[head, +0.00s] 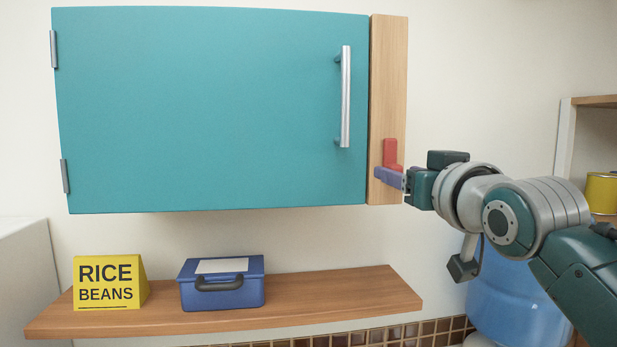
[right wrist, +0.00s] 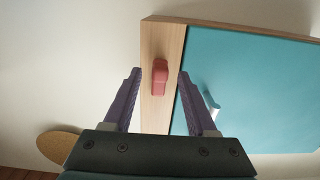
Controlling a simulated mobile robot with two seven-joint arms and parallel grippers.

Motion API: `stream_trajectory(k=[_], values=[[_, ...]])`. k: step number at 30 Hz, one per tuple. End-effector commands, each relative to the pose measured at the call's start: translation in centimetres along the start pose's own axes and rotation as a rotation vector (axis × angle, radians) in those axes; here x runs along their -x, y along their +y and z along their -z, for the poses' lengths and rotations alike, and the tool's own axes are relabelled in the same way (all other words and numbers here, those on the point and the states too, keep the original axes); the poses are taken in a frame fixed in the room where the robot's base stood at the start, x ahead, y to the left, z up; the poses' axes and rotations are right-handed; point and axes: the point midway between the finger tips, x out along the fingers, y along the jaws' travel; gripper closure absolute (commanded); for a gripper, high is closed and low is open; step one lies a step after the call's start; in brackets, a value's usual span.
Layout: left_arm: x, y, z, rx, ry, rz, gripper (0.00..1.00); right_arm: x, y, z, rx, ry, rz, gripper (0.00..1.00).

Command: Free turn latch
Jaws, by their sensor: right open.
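The red turn latch (head: 390,151) is on the light wood post (head: 388,80) at the right of the teal cabinet door (head: 210,110). It stands roughly upright on the post, and its lower part is partly hidden by my gripper. The door looks shut and has a silver bar handle (head: 346,97). My right gripper (head: 384,175) is at the latch's lower end, coming from the right. In the right wrist view the latch (right wrist: 160,76) shows between the two spread purple fingers (right wrist: 161,78). My left gripper is out of view.
Below the cabinet, a wooden shelf (head: 345,294) holds a yellow rice and beans box (head: 105,283) and a blue case (head: 222,284). A blue water container (head: 500,300) stands behind my right arm. A yellow can (head: 601,192) sits at the far right.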

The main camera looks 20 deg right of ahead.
Motion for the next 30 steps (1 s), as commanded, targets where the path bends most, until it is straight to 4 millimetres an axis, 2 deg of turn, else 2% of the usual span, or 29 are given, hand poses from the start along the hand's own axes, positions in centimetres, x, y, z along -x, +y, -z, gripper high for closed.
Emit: stream_trajectory(k=[5,12,18,23,30], values=[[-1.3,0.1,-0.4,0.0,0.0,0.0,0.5,2.2,0.0,-0.4,0.0,0.002,0.0,0.43],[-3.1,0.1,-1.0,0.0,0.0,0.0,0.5,6.3,0.0,-0.5,-0.002,0.001,0.0,0.43],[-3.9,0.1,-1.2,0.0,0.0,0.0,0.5,8.7,0.0,-0.2,-0.002,0.001,0.0,0.43],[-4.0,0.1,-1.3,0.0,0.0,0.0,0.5,9.5,0.0,-0.1,-0.002,0.0,0.0,0.43],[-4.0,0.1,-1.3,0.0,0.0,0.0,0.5,9.5,0.0,0.0,-0.002,0.0,0.0,0.43]])
